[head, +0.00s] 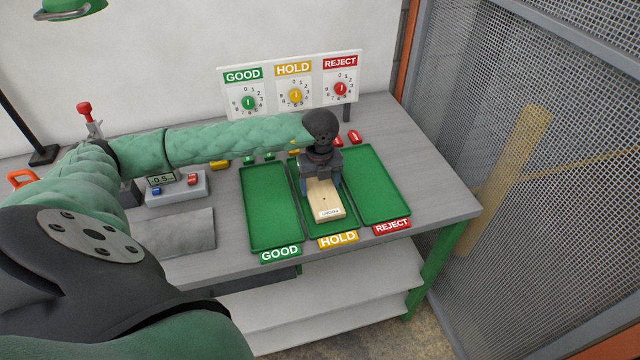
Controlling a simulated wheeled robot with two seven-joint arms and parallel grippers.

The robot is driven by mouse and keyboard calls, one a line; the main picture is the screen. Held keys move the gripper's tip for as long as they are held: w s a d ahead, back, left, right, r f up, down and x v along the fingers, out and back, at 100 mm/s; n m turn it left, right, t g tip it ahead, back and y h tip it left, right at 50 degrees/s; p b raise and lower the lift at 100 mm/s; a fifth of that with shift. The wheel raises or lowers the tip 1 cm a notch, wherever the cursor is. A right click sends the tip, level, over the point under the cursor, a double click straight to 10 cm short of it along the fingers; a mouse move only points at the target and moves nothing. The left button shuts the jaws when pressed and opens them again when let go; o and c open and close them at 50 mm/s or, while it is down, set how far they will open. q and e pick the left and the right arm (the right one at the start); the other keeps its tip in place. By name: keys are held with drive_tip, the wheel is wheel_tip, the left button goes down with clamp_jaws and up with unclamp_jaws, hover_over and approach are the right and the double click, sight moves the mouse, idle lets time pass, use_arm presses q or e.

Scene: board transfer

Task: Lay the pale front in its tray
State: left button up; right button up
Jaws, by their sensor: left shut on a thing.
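The pale front (326,196) is a flat wooden board with a small dark hole and a white printed label at its near end. It is over the middle green tray (318,228), the one marked HOLD. My left gripper (321,183) is above the tray, shut on the board's far part, with a finger at each side. I cannot tell whether the board touches the tray floor. The GOOD tray (271,210) on the left and the REJECT tray (376,185) on the right look empty. My right gripper is not in view.
A sign panel (290,82) with GOOD, HOLD and REJECT dials stands behind the trays. A grey device with a display (177,188) and a grey sheet (178,235) lie left on the bench. A mesh fence (540,150) stands to the right.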

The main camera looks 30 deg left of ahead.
use_arm(q)
drive_tip(key=shift+f+b, duration=0.25)
drive_tip(key=shift+b, duration=0.05)
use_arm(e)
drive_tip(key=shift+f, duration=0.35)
use_arm(q)
drive_tip(key=o, duration=1.3)
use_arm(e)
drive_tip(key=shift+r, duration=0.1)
use_arm(q)
wheel_tip(320, 180, up, 7)
drive_tip(key=b, duration=0.2)
drive_tip(key=shift+f+b, duration=0.1)
drive_tip(key=shift+b, duration=0.3)
drive_tip(key=shift+r, duration=0.55)
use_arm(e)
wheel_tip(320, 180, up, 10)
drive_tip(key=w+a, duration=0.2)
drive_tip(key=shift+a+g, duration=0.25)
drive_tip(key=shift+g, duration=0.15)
